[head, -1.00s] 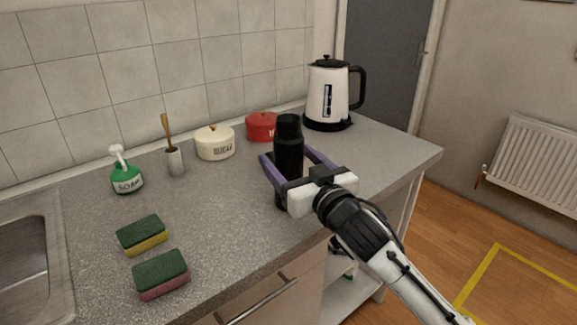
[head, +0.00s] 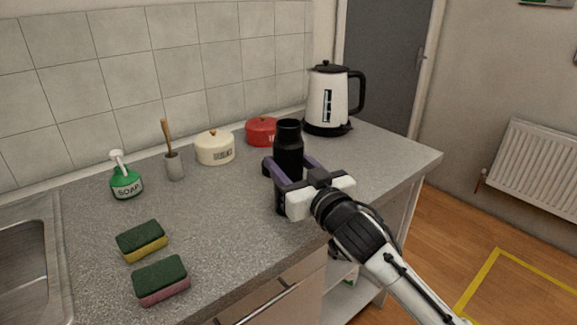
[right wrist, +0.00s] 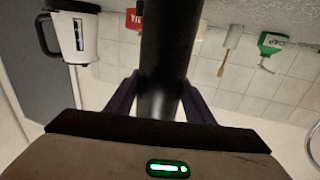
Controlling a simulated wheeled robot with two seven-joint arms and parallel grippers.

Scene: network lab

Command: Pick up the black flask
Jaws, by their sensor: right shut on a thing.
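The black flask (head: 288,146) stands upright near the front right part of the grey counter in the head view. My right gripper (head: 287,171) is shut on the flask, with a purple finger on either side of its body. In the right wrist view the flask (right wrist: 164,62) runs down between the two fingers (right wrist: 158,100). The gripper body hides part of the flask's lower half, and I cannot tell whether its base touches the counter. My left gripper is not in view.
Behind the flask stand a red pot (head: 261,131), a cream sugar pot (head: 214,148) and a white kettle (head: 328,99). A brush holder (head: 175,167), green soap bottle (head: 126,184) and two sponges (head: 141,239) are left. The counter (head: 215,220) between sponges and flask is clear.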

